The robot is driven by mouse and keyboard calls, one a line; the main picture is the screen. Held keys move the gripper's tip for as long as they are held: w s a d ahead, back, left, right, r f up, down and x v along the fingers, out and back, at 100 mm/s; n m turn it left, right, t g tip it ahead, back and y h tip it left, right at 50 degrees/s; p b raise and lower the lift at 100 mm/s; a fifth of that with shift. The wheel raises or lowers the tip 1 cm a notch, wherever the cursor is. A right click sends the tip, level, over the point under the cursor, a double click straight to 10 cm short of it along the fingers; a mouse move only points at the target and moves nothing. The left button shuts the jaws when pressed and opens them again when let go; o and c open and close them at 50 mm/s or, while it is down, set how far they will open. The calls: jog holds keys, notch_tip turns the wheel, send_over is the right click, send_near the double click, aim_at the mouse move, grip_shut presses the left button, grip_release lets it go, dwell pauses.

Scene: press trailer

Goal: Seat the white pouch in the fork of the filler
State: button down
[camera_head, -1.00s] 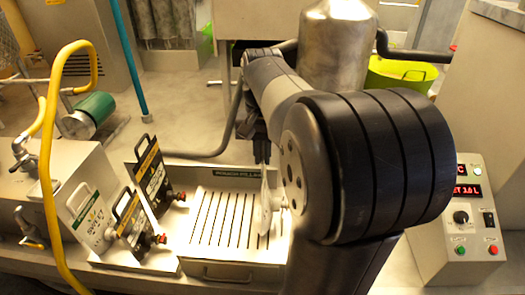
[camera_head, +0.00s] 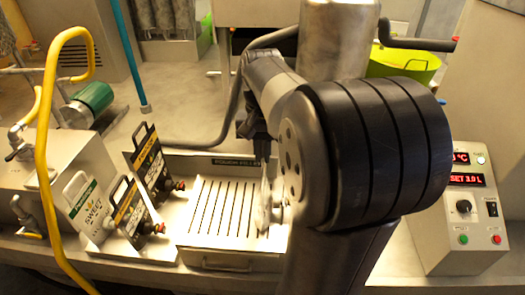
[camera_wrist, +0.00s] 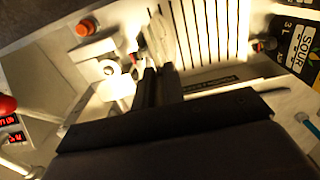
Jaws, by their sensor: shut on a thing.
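The white pouch (camera_head: 264,205) hangs nearly edge-on below my gripper (camera_head: 259,150) in the head view, over the right part of a slotted drip tray (camera_head: 228,262). A pale round fitting shows at its right side. My gripper is shut on the pouch; the grip itself is mostly hidden. A pale unit with a ring-shaped part (camera_wrist: 110,68), perhaps the filler, is left of the fingers. My arm hides that area in the head view, and I cannot identify the fork.
Several printed pouches, one marked SWEET (camera_head: 92,210), stand at the left of the tray. A yellow hose (camera_head: 47,150) rises at far left. A control box (camera_head: 463,210) with red displays stands at right. A steel cylinder (camera_head: 338,40) is behind my arm.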

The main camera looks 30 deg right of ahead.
jog(key=shift+f+b, duration=0.4)
jog(key=shift+f, duration=0.2)
dwell(0.3)
jog(key=c, duration=1.4)
grip_release()
notch_tip(320, 180, up, 11)
jog(key=shift+f, duration=0.1)
notch_tip(320, 180, down, 11)
jog(key=shift+r, duration=0.2)
jog(key=shift+r+p, duration=0.3)
jog(key=shift+r, duration=0.05)
